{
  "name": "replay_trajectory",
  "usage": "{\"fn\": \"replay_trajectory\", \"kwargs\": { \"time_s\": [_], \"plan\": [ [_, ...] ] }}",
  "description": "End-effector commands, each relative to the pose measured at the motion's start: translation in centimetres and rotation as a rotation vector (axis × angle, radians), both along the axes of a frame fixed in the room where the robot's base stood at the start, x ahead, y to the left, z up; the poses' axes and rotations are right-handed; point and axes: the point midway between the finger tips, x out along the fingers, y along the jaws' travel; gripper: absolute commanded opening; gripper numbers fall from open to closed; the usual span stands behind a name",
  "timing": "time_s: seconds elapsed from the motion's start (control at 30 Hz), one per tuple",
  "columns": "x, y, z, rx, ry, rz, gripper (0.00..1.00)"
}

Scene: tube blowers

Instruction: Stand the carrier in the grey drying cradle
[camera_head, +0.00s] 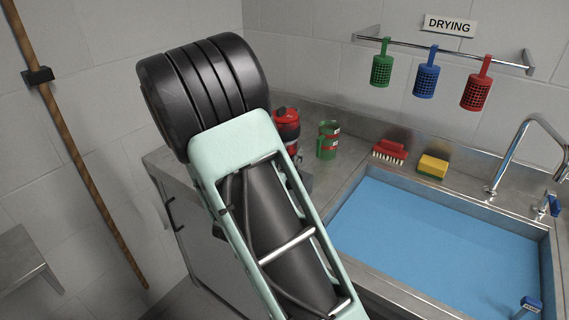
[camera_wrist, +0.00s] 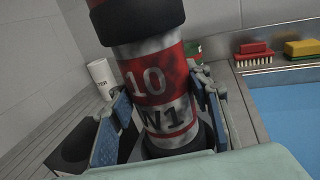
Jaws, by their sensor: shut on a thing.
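The carrier (camera_wrist: 155,85) is a cylinder with red and white bands, black end parts and the marks "10" and "W1". It stands slightly tilted in the wrist view, and its top runs out of the picture. My gripper (camera_wrist: 167,105) is shut on it, with one blue-padded finger on each side. A dark open-topped holder (camera_wrist: 72,150) stands left of my gripper. I cannot tell whether it is the grey drying cradle.
A green canister (camera_head: 328,140) stands right of the carrier. A red brush (camera_head: 389,151) and yellow sponge (camera_head: 433,166) lie behind the blue-filled sink (camera_head: 440,235). Green, blue and red baskets hang from a rail (camera_head: 450,50) under a DRYING sign (camera_head: 449,26). A white labelled cup (camera_wrist: 102,76) stands behind-left.

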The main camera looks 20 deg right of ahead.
Motion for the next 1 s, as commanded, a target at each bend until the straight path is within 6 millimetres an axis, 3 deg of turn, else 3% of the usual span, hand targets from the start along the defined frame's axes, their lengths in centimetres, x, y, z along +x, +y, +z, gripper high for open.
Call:
{"fn": "replay_trajectory", "kwargs": {
  "time_s": [0.2,0.6,0.63,0.77,1.0],
  "plan": [
    [0.0,-0.1,-2.6,-0.002,0.001,-0.001,0.13],
    [0.0,0.0,-3.1,-0.001,-0.001,-0.001,0.13],
    [0.0,0.0,-3.0,-0.001,0.001,-0.001,0.48],
    [0.0,0.0,-3.0,0.000,0.001,-0.001,0.62],
    [0.0,0.0,-3.0,0.000,0.001,-0.001,0.62]
  ]
}}
